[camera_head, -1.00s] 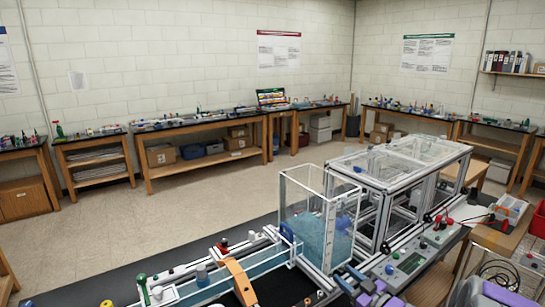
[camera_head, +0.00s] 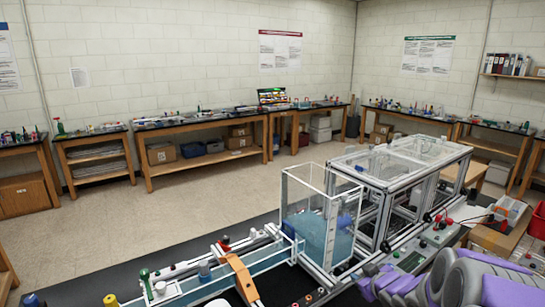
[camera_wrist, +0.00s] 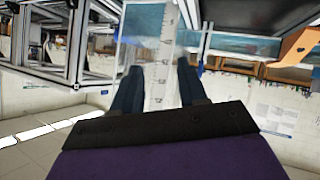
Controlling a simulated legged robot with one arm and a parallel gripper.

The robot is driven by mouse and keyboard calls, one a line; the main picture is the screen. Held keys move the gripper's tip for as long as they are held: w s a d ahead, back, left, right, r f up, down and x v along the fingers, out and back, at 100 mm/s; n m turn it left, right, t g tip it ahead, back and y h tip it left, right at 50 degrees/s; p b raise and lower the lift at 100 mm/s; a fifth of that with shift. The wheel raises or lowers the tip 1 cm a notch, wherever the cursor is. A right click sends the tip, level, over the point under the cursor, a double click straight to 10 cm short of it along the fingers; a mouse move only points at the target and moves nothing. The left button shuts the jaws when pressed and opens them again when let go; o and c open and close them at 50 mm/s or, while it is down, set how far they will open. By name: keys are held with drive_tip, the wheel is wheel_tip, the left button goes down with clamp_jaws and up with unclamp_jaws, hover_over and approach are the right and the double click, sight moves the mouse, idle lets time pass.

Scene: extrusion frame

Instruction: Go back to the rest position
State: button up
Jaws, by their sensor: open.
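My gripper (camera_wrist: 158,68) shows in the wrist view with two dark fingers spread apart and nothing held between them. The wrist view is upside down, and a clear panel with ruler-like marks (camera_wrist: 160,45) lies beyond the fingers. In the head view my purple and grey arm (camera_head: 450,280) fills the lower right corner, at the right of the workbench. The fingertips cannot be made out clearly there. The extrusion frame (camera_head: 384,215) with clear panels stands at the middle right. A clear open-topped box (camera_head: 302,192) with blue at its bottom stands left of it.
A grey control panel (camera_head: 410,262) lies beside my arm. Benches with tools (camera_head: 200,124) line the back walls. The floor (camera_head: 170,210) between is clear.

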drive_tip(key=s+r+m+g+h, duration=0.3)
drive_tip(key=s+m+g+h, duration=0.15)
drive_tip(key=s, duration=1.05)
drive_tip(key=s+a+g+y, duration=0.1)
drive_tip(key=s+a+g, duration=0.2)
drive_tip(key=s, duration=0.7)
drive_tip(key=s+a+r+m+g+y, duration=0.1)
drive_tip(key=s+a+g, duration=0.2)
drive_tip(key=s, duration=0.7)
drive_tip(key=s+a+r+g+y, duration=0.1)
drive_tip(key=s+a+g, duration=0.2)
drive_tip(key=s+a, duration=0.3)
drive_tip(key=s, duration=0.4)
drive_tip(key=shift+s, duration=0.3)
